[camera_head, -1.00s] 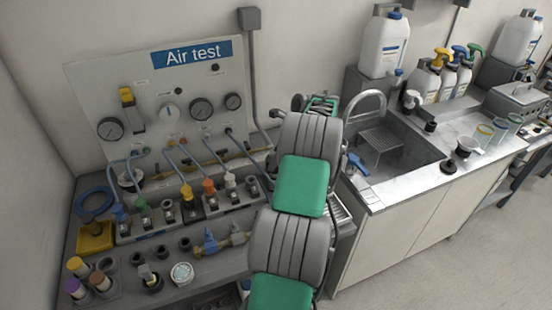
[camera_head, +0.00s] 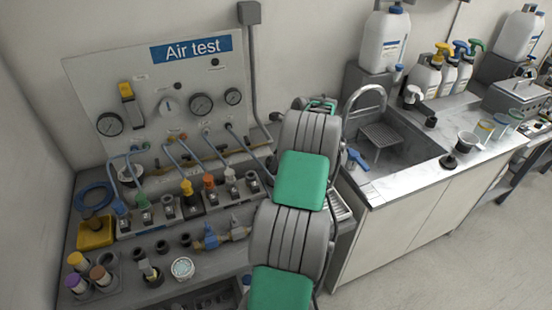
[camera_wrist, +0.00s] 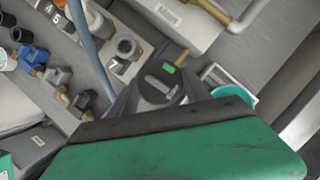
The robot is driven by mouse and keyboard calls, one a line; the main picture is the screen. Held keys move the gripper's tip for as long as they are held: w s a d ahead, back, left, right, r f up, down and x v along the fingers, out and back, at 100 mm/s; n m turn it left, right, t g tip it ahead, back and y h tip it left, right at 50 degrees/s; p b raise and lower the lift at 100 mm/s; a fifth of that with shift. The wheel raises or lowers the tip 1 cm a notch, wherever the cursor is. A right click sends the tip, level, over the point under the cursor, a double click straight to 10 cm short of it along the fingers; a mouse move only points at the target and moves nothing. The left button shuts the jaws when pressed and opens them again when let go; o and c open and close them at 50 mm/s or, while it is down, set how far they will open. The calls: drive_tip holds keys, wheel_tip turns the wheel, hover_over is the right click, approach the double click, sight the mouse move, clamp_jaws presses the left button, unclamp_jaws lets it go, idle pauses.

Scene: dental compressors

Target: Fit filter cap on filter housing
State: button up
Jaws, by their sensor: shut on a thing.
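In the wrist view, a dark round piece with a grey bar and a small green mark (camera_wrist: 158,90) sits just beyond the green-and-black end of my arm; it looks like the filter cap. My gripper (camera_wrist: 163,100) is shut on it, with the fingers largely hidden behind the green cover. In the head view my grey and green arm hides the gripper and cap. I cannot pick out the filter housing for certain. Blue and grey fittings with brass ends (camera_head: 210,237) stand on the bench; similar ones show at the left of the wrist view (camera_wrist: 58,77).
The air test panel (camera_head: 150,75) with gauges and hoses stands behind a row of numbered valve blocks (camera_head: 145,218). Dark cups, a round dish (camera_head: 182,268) and capped bottles (camera_head: 78,262) crowd the bench front. A sink (camera_head: 385,155) lies to the right.

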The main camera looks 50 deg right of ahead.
drive_tip(key=shift+f, duration=0.3)
drive_tip(key=o, duration=1.5)
drive_tip(key=v, duration=0.8)
drive_tip(key=shift+w, duration=0.1)
